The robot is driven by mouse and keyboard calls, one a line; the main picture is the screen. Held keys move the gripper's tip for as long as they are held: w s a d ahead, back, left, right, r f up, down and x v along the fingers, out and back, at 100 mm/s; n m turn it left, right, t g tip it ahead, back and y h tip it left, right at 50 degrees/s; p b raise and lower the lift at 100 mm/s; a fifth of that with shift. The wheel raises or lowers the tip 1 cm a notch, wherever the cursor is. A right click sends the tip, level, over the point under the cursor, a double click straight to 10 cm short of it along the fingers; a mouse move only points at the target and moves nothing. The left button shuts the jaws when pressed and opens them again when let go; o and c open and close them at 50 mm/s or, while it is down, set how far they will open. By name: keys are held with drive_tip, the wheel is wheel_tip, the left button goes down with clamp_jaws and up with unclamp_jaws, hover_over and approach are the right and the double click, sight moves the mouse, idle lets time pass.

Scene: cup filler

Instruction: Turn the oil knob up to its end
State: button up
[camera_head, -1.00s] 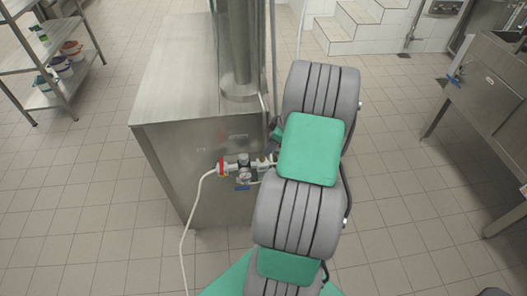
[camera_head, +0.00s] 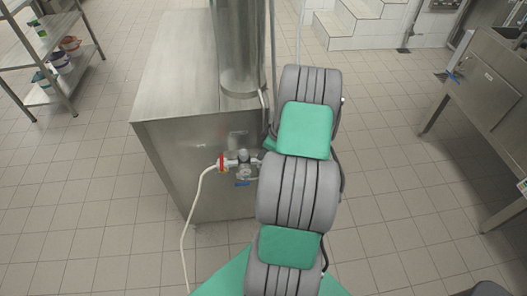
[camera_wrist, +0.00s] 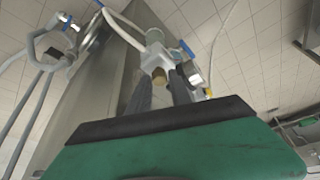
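In the wrist view, a grey and white valve fitting (camera_wrist: 155,52) is just beyond my gripper (camera_wrist: 161,82). A small brass-coloured knob (camera_wrist: 160,75) on its underside shows between my two dark fingers. The fingers stand apart with a gap between them, and I cannot tell whether either touches the knob. A blue-handled valve (camera_wrist: 188,50) sits to the right of the fitting. In the head view, the fitting (camera_head: 244,160) is on the front of the steel cabinet (camera_head: 185,145), with a red ring (camera_head: 222,163) at its left. My arm hides my gripper there.
A white hose (camera_head: 186,225) runs from the fitting down to the floor. A vertical steel pipe (camera_head: 238,50) stands on the cabinet. A shelf rack (camera_head: 50,60) is at the left and a steel sink unit (camera_head: 490,85) at the right. The tiled floor between is clear.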

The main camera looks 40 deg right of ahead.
clamp_jaws()
